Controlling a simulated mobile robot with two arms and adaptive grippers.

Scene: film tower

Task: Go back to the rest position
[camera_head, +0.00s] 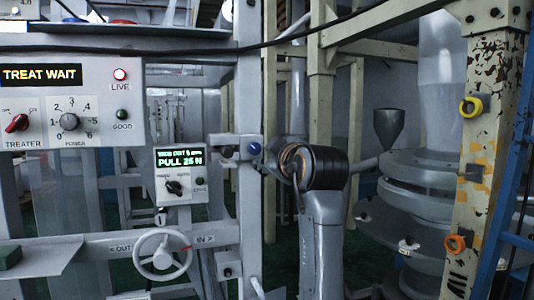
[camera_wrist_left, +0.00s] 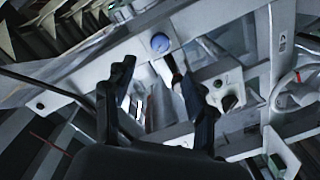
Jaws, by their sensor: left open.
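My left gripper (camera_wrist_left: 157,75) is open and empty in the left wrist view, with its two dark fingers well apart. In the head view my left arm rises from the bottom centre, and the gripper (camera_head: 295,165) is seen largely end-on by the wrist, its fingertips hard to make out. It is right of a blue knob (camera_head: 254,149) on the grey frame. That blue knob (camera_wrist_left: 160,43) shows beyond the fingers in the wrist view, apart from them. My right gripper is not in view.
The control panel (camera_head: 70,100) reads TREAT WAIT, with the LIVE lamp red. A small box (camera_head: 181,175) reads PULL 25 N. A white handwheel (camera_head: 162,255) is below it. A chipped beige post (camera_head: 480,150) with yellow and orange rings stands right, before grey round plates (camera_head: 415,225).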

